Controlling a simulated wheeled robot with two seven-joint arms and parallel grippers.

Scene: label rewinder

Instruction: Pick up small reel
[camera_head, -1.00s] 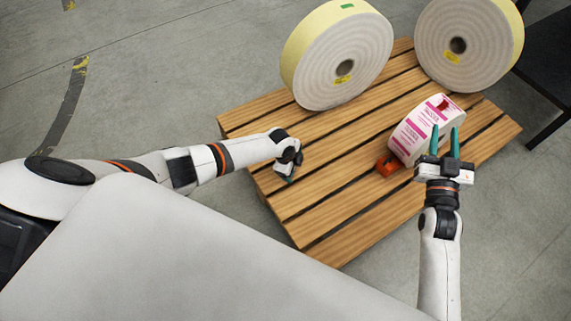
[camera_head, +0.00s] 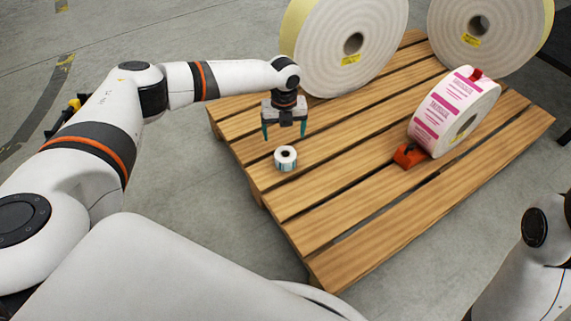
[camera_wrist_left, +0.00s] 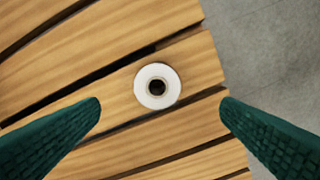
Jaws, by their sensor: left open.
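The small reel (camera_head: 286,158) is a white roll with a dark core hole. It stands on the wooden pallet (camera_head: 350,215) near its left edge. My left gripper (camera_head: 285,134) points down above the reel, its green fingers open and empty. In the left wrist view the reel (camera_wrist_left: 146,91) shows from above, ahead of and between the two spread fingertips (camera_wrist_left: 160,103), not touching either. My right arm shows only in part at the lower right; its gripper is out of the picture.
Two large cream rolls, one at the back (camera_head: 335,62) and one at the back right (camera_head: 500,50), stand on the pallet. A pink-and-white label roll (camera_head: 440,108) stands at the right beside an orange block (camera_head: 411,155). The pallet's front boards are clear.

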